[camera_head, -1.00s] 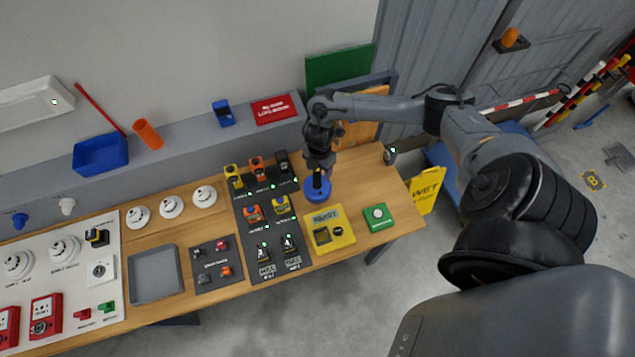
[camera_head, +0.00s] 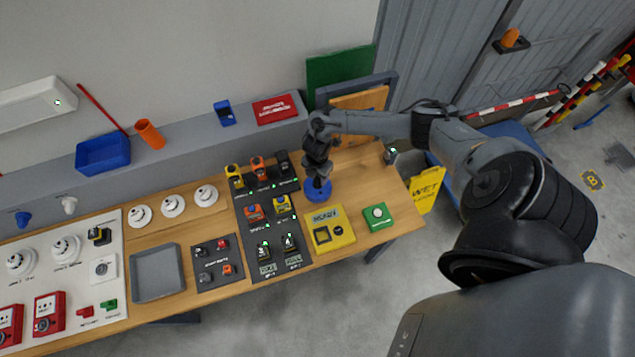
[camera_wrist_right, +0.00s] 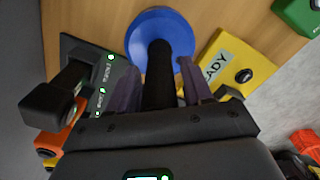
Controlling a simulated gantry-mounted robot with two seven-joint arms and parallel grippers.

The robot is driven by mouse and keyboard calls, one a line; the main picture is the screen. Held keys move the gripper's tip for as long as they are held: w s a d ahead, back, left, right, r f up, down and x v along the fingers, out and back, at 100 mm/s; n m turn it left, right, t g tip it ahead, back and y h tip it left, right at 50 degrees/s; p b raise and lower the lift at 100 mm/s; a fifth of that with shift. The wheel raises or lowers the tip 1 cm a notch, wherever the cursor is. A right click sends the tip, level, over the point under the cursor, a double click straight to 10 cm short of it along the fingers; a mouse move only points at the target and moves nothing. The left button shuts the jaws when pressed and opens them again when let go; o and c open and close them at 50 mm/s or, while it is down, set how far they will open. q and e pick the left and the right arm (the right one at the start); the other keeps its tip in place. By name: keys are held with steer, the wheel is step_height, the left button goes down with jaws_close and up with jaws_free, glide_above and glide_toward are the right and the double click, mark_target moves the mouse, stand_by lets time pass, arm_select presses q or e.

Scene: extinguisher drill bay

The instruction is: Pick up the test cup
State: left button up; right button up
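The thing I take for the test cup is a round blue piece (camera_head: 316,194) with an upright black handle, standing on the wooden table. In the right wrist view its blue disc (camera_wrist_right: 146,42) and black handle (camera_wrist_right: 160,75) show at the top centre. My right gripper (camera_head: 319,177) is over it, pointing down. In the wrist view the fingers (camera_wrist_right: 160,82) are on either side of the handle, with a narrow gap visible on each side, so it looks open. My left gripper is out of view.
A yellow unit (camera_head: 328,229) and a green button box (camera_head: 377,217) are right of the blue piece. A dark mat (camera_head: 254,226) with small devices lies close on its left. A grey tray (camera_head: 157,273) is farther left. A ledge (camera_head: 190,148) runs behind.

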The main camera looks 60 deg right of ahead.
jaws_close()
steer(key=shift+r, duration=0.15)
